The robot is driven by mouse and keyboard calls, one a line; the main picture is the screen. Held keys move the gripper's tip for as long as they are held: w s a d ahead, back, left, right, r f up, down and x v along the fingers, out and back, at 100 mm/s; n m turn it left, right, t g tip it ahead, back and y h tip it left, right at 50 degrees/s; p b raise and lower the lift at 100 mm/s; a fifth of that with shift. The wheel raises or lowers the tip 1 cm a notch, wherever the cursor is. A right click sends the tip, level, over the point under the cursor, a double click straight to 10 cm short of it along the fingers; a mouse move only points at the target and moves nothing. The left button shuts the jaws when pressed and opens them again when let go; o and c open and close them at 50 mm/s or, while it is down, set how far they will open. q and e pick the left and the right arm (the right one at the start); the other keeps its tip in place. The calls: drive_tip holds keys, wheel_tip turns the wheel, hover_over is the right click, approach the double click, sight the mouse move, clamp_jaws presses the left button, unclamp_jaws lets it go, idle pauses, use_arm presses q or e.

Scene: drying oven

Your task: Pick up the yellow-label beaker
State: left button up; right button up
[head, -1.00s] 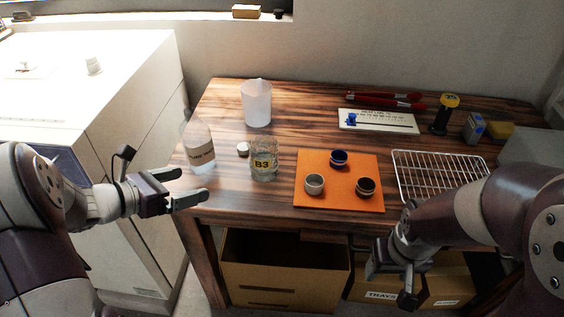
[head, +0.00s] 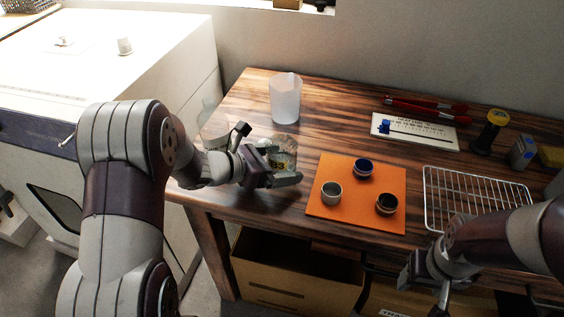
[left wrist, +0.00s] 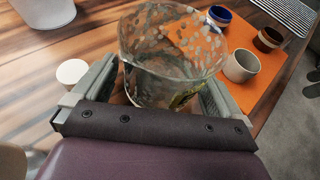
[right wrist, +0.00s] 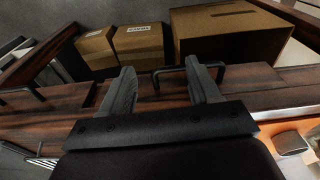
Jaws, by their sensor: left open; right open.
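The yellow-label beaker (head: 288,146) is a clear glass beaker standing on the wooden table, left of the orange mat. My left gripper (head: 282,168) is in front of it and hides part of it and most of its label. In the left wrist view the beaker (left wrist: 168,55) stands between the two open fingers of my left gripper (left wrist: 165,95), and a bit of yellow label shows low on it. I cannot tell whether the fingers touch the glass. My right gripper (right wrist: 165,88) is open and empty near the table's front edge.
The orange mat (head: 340,215) with three small cups lies right of the beaker. A white plastic beaker (head: 285,100) stands behind, and a bottle (head: 213,128) stands at left. A wire rack (head: 470,190) lies at right. Cardboard boxes (head: 290,275) are below the table.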

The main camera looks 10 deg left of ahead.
sight(268, 151)
use_arm(q)
drive_tip(key=shift+s, duration=0.1)
drive_tip(key=shift+c, duration=0.7)
drive_tip(key=c, duration=1)
drive_tip(key=shift+r, duration=0.15)
drive_tip(key=shift+a+r, duration=0.1)
drive_tip(key=shift+r, duration=0.7)
wheel_tip(268, 151, up, 3)
drive_tip(key=shift+s+f+p, duration=0.1)
drive_tip(key=shift+f+p, duration=0.05)
drive_tip(key=shift+p, duration=0.4)
drive_tip(key=s+d+r+p, duration=0.4)
drive_tip(key=s+d+r, duration=0.4)
drive_tip(key=r, duration=0.2)
drive_tip(key=shift+s+r, duration=0.2)
drive_tip(key=shift+r, duration=0.1)
